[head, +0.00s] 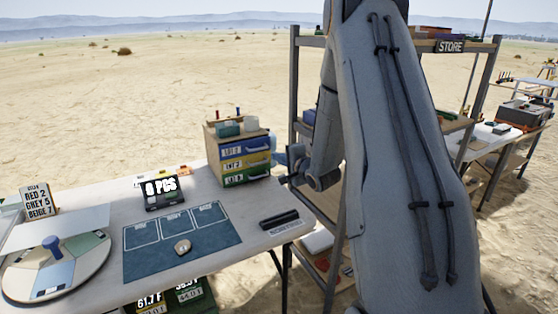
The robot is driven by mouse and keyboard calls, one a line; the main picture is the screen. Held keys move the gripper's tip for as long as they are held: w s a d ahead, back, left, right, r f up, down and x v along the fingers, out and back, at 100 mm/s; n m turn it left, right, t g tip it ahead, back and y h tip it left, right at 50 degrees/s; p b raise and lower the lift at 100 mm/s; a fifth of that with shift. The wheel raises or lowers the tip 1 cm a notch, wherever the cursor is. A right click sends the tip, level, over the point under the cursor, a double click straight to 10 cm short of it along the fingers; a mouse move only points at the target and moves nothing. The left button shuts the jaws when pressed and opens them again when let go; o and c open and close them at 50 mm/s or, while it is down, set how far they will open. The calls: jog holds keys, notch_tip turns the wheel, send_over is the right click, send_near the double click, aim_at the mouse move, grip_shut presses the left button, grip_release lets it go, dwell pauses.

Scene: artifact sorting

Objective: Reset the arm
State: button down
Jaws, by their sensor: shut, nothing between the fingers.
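My arm rises large in the right half of the head view, and its forearm bends down behind the upper link. My gripper (284,160) is small at the end of the wrist, just right of the drawer box (239,153). It looks shut and empty, and part of it is hard to make out. I cannot tell whether it touches the drawer box. A small pale tan piece (183,246) lies on the blue mat (150,263) on the table, below its marked fields.
A round sorting disc (85,275) with a blue knob stands at the table's left, near a count card (40,200). A display reading 8 PCS (163,193) and a dark bar (279,220) are on the table. The STORE shelf (450,47) stands behind my arm.

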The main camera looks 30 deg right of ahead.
jog(key=s+a+n+g, duration=0.5)
jog(key=s+a, duration=0.1)
jog(key=s, duration=0.6)
jog(key=s+a+f+n+g, duration=0.1)
jog(key=s+a+n+g, duration=0.4)
jog(key=s, duration=0.7)
jog(key=s+a+f+n+g, duration=0.1)
jog(key=s+a+n+g, duration=0.4)
jog(key=s, duration=0.8)
jog(key=a+n, duration=0.2)
jog(key=a, duration=0.2)
jog(key=shift+a+h, duration=0.2)
jog(key=shift+h, duration=0.2)
